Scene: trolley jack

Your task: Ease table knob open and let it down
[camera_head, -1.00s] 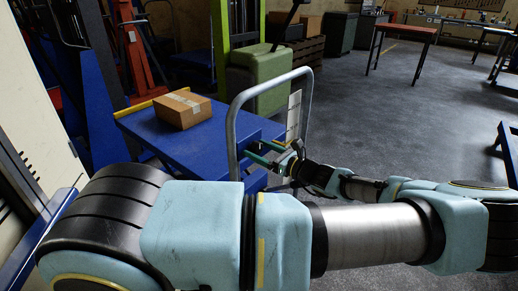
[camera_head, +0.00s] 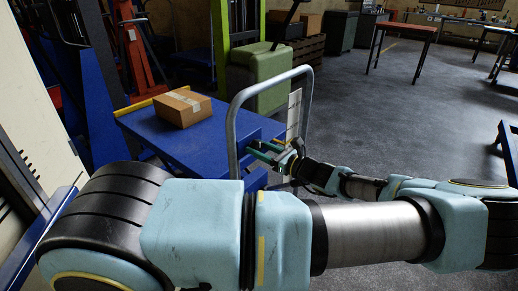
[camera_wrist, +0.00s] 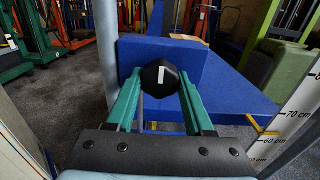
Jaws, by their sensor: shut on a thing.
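The table knob (camera_wrist: 160,77) is black and faceted with a white pointer mark, which stands about upright in the wrist view. It sits on the face of a blue box (camera_wrist: 185,52) at the end of the lift table. My gripper (camera_wrist: 160,84) has its green fingers on both sides of the knob and is shut on it. In the head view my gripper (camera_head: 264,153) reaches the blue box beside the grey handle; the knob is hidden there. The blue table top (camera_head: 160,135) carries a cardboard box (camera_head: 182,107).
A grey tubular handle (camera_head: 231,130) arches around the gripper, and its post (camera_wrist: 106,50) stands close left in the wrist view. A height scale (camera_wrist: 296,112) with centimetre marks stands at right. Open floor (camera_head: 400,110) lies to the right.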

